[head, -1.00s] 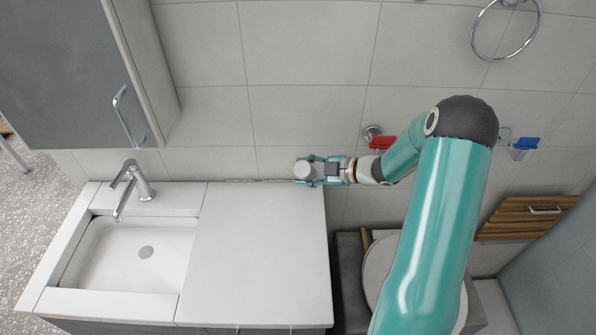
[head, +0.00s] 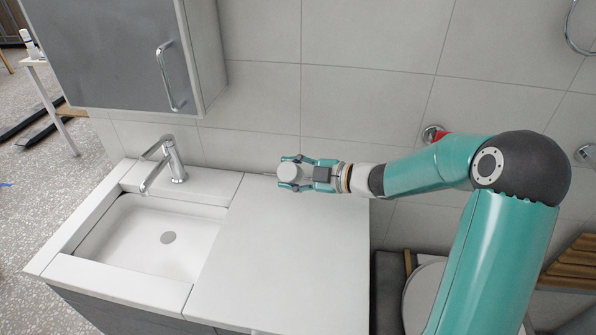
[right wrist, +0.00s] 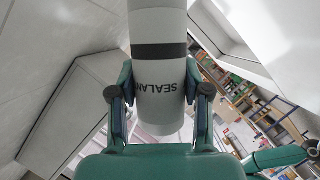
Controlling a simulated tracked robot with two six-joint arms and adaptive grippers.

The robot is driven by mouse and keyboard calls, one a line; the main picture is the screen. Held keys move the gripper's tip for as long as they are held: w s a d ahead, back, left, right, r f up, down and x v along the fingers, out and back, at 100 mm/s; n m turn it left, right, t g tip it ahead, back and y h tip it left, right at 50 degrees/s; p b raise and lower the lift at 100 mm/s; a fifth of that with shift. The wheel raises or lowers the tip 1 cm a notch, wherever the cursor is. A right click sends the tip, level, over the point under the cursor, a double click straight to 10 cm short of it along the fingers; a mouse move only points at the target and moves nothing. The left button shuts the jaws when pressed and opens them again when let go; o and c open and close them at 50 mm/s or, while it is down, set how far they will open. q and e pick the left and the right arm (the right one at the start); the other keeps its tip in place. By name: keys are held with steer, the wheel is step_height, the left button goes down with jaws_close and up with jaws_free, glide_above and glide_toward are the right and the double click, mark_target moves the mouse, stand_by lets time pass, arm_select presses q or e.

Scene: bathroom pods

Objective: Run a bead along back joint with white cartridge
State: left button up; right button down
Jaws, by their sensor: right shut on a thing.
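My right gripper (head: 290,173) is shut on the white cartridge (head: 288,172) at the back of the white countertop (head: 290,250), close to the tiled wall. In the head view I see the cartridge from above, as a round end between the fingers. In the right wrist view the cartridge (right wrist: 158,65) shows a black band and dark lettering, with a finger on each side. The back joint (head: 268,174) runs where the counter meets the wall; a short darker line shows just left of the gripper. The cartridge's tip is hidden. My left gripper is not in view in the head view.
A chrome faucet (head: 170,160) stands behind the sink basin (head: 150,235), left of the gripper. A grey wall cabinet (head: 110,50) with a chrome handle hangs above the sink. A red valve handle (head: 441,137) is on the wall behind my right arm. The counter's front is clear.

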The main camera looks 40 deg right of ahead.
mark_target(303, 176)
steer(key=shift+w+d+f+b, duration=0.4)
steer(key=shift+w+d+f, duration=0.3)
steer(key=shift+f, duration=0.25)
steer(key=shift+w+d+f+b, duration=0.35)
steer(key=shift+w+d+f, duration=0.2)
steer(key=shift+d+f, duration=0.3)
steer(key=shift+a, duration=0.1)
steer(key=shift+w+d+f, duration=0.15)
steer(key=shift+d+f, duration=0.05)
steer(key=shift+f, duration=0.2)
stand_by(0.5)
steer(key=shift+w+a, duration=0.15)
steer(key=shift+w+a, duration=0.25)
steer(key=shift+r, duration=0.1)
stand_by(0.4)
steer(key=shift+s+a+r+p, duration=0.35)
steer(key=shift+s+a+r, duration=0.3)
steer(key=shift+r, duration=0.25)
steer(key=shift+s+a+r+p, duration=0.35)
steer(key=shift+s+a+r, duration=0.25)
steer(key=shift+r, duration=0.25)
steer(key=shift+w, duration=0.1)
steer(key=shift+f, duration=0.1)
